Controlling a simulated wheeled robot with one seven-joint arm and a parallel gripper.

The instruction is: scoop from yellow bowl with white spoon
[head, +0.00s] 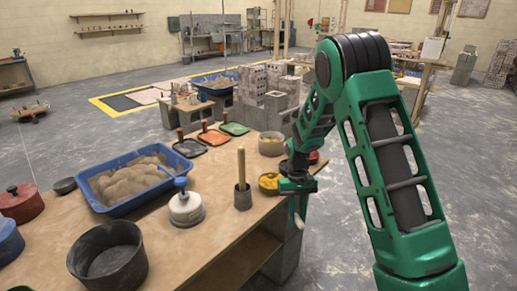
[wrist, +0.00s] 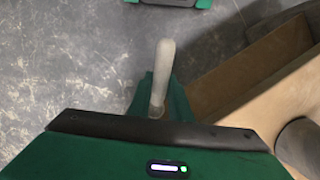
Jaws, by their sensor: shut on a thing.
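The yellow bowl (head: 268,182), with yellow showing inside its rim, stands near the right edge of the table, partly hidden by my arm. My gripper (head: 297,203) is just right of it, pointing down beside the table edge. It is shut on the white spoon, whose pale end (head: 298,221) hangs below the fingers. In the wrist view the white spoon (wrist: 163,72) sticks out past the dark edge of my gripper, over the floor. The spoon and bowl are apart.
The wooden table (head: 218,236) carries a blue tub of sand (head: 120,205), a white-topped jar (head: 185,208), a dark cup with a stick (head: 242,197) and a black pot (head: 107,256). A grey bowl (head: 271,145) stands behind the yellow one. Open floor (wrist: 75,60) lies beside the table.

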